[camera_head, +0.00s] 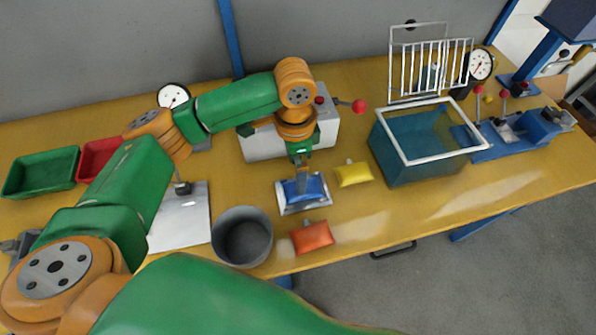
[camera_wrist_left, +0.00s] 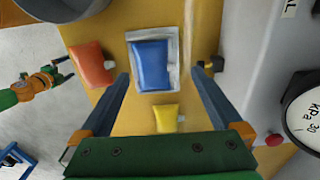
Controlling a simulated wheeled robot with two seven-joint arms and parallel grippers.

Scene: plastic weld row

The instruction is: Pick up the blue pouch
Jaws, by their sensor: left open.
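The blue pouch (camera_head: 304,188) lies in a shallow silver tray (camera_head: 289,209) on the yellow table. In the left wrist view the blue pouch (camera_wrist_left: 152,64) lies flat within the silver tray (camera_wrist_left: 134,36), between and beyond my fingers. My left gripper (camera_head: 302,178) is open and empty, above the pouch; in the head view its fingers cover part of the pouch. In the left wrist view the two fingers of my left gripper (camera_wrist_left: 160,74) stand apart, with no contact visible. Part of my right arm shows small at the left edge of that view; its jaws are unclear.
A yellow pouch (camera_head: 354,174) lies right of the tray and a red-orange pouch (camera_head: 312,237) in front. A grey bucket (camera_head: 242,213) stands front left. A teal bin with white rim (camera_head: 437,155) stands right. A grey machine (camera_head: 327,124) with a red-knobbed lever stands behind.

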